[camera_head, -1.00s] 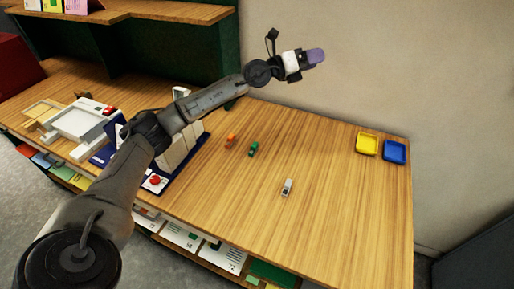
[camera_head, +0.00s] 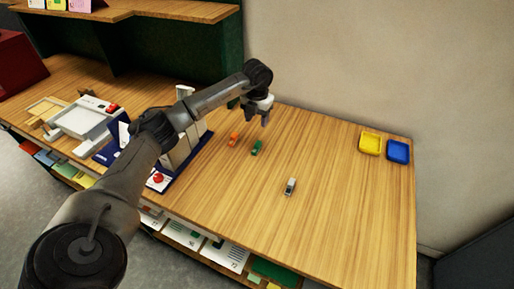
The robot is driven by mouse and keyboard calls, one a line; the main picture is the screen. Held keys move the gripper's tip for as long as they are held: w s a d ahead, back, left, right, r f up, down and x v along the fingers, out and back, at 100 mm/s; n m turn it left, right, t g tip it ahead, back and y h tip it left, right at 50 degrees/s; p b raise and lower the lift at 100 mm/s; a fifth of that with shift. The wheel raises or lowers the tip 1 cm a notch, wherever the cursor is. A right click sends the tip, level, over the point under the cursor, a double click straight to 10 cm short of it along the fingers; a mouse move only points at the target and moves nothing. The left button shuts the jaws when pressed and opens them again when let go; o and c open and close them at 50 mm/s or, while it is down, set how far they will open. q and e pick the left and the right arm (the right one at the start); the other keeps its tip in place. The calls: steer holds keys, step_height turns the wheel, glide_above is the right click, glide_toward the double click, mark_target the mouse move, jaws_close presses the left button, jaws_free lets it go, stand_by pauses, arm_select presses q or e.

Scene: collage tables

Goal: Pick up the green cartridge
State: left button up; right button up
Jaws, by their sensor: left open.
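The green cartridge (camera_head: 256,148) is a small green piece lying on the wooden table (camera_head: 330,180), between an orange cartridge (camera_head: 234,139) and a grey-white one (camera_head: 290,187). My left gripper (camera_head: 259,120) points down above the table, over and slightly behind the green cartridge in the picture. It is open and empty, and apart from the cartridge. My right gripper is not in view.
A yellow tray (camera_head: 370,143) and a blue tray (camera_head: 398,152) sit at the table's back right. A blue-based machine with a red button (camera_head: 158,177) stands left of the cartridges. A white device (camera_head: 85,120) is further left. The table's right half is mostly clear.

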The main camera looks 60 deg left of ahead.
mark_target(257, 145)
arm_select(q)
step_height(257, 145, down, 8)
steer(key=shift+f+b, duration=0.1)
steer(key=shift+b, duration=0.4)
steer(key=shift+f+b, duration=0.4)
steer(key=shift+f, duration=2.2)
steer(key=shift+c, duration=0.5)
steer(key=c, duration=0.7)
